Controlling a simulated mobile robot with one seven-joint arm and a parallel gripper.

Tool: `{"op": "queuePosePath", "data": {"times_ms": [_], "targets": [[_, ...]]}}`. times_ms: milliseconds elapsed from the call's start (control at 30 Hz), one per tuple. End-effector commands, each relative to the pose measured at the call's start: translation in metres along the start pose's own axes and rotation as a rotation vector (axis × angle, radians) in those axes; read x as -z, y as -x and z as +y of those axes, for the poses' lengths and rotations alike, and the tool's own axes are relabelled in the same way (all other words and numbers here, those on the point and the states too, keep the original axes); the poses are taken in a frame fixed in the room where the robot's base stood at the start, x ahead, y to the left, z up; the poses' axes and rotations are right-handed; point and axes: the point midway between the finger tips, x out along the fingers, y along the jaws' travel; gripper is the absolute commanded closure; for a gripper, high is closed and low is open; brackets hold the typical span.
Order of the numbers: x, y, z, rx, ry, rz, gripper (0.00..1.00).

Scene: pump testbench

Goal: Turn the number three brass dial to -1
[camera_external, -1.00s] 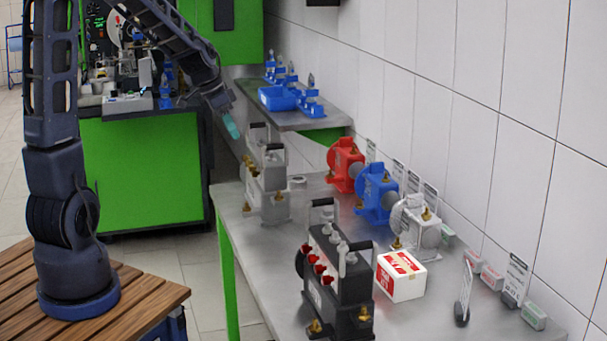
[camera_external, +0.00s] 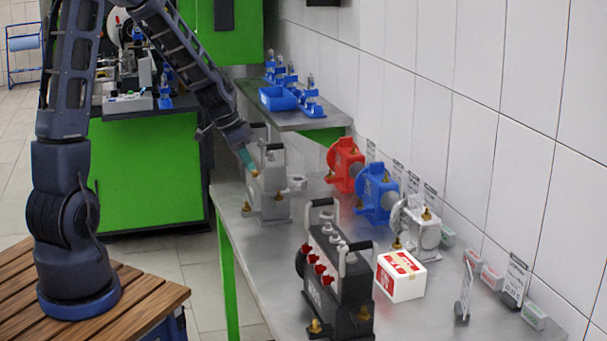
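The grey pump unit (camera_external: 268,205) with black-topped handles stands at the far left end of the metal table. Small brass parts show on it, one (camera_external: 278,196) low on its front side. I cannot tell which brass dial is number three, and its markings are too small to read. My gripper (camera_external: 250,168) has teal fingertips and points down at the upper left side of the grey pump, at or very near a brass part there. The fingers overlap in this view, so their opening and any contact are unclear.
A black pump (camera_external: 340,282) with red knobs and a red-and-white box (camera_external: 401,276) stand nearer the front. Red (camera_external: 345,164), blue (camera_external: 376,193) and white (camera_external: 418,222) pumps line the wall side. The table is clear between the grey and black pumps.

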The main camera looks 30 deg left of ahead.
Motion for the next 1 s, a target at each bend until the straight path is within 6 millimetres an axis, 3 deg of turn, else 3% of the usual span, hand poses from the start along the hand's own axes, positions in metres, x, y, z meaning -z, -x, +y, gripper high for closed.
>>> {"op": "queuePosePath", "data": {"times_ms": [167, 300, 567, 1000], "targets": [[0.0000, 0.0002, 0.0001, 0.000, 0.000, 0.000, 0.76], [0.0000, 0.0003, 0.0000, 0.000, 0.000, 0.000, 1.00], [-0.0007, -0.0002, -0.0022, -0.036, 0.017, -0.003, 1.00], [-0.0011, -0.0022, -0.0093, -0.326, 0.138, -0.006, 1.00]]}}
